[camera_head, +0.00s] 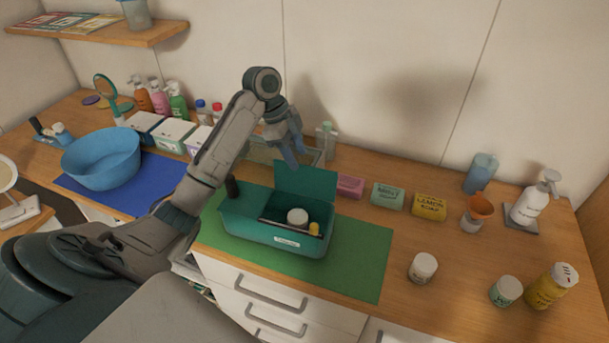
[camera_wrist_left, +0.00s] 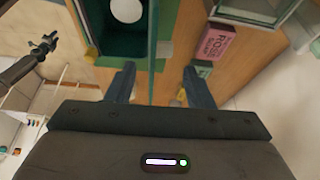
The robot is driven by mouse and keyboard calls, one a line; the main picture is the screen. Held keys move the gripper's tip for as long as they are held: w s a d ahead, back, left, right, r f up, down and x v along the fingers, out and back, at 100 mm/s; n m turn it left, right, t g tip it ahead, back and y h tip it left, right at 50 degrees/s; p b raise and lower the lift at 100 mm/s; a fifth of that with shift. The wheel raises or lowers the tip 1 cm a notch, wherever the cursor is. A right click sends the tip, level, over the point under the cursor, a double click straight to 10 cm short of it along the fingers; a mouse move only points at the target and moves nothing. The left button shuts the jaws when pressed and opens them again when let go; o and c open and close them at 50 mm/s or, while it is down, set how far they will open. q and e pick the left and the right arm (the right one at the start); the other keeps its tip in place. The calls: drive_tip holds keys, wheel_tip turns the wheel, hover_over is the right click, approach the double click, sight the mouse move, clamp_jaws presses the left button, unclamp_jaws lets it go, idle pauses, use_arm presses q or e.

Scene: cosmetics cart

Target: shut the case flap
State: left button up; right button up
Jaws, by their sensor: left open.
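The teal case (camera_head: 275,236) stands on a green mat (camera_head: 361,262) with its flap (camera_head: 306,181) raised upright at the back. My left gripper (camera_head: 291,158) is open and empty, pointing down above the flap's upper left edge. In the left wrist view the flap (camera_wrist_left: 155,40) shows nearly edge-on, between the lines of the two fingers (camera_wrist_left: 160,84); contact cannot be told. A dark claw, seemingly my right gripper (camera_wrist_left: 45,42), shows small at the left there.
Pink (camera_head: 349,186), green (camera_head: 387,196) and yellow (camera_head: 429,206) soap boxes stand right of the flap. A glass-sided box (camera_head: 262,152) is behind the case. A white jar (camera_head: 423,267) stands right of the mat.

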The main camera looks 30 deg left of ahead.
sight(304, 169)
use_arm(q)
drive_tip(key=x, duration=0.2)
drive_tip(key=b+x, duration=0.1)
drive_tip(key=x, duration=0.2)
drive_tip(key=shift+w+a+f, duration=0.15)
drive_tip(key=shift+w+f, duration=0.1)
drive_tip(key=shift+f, duration=0.05)
drive_tip(key=shift+d+f, duration=0.2)
drive_tip(key=shift+f, duration=0.05)
drive_tip(key=shift+s, duration=0.1)
drive_tip(key=shift+c, duration=0.6)
clamp_jaws()
use_arm(e)
drive_tip(key=shift+w+d+f, duration=0.1)
drive_tip(key=shift+w+f, duration=0.2)
drive_tip(key=shift+f, duration=0.25)
drive_tip(key=shift+w+d+f, duration=0.1)
drive_tip(key=shift+w+f, duration=0.15)
drive_tip(key=shift+f, duration=0.3)
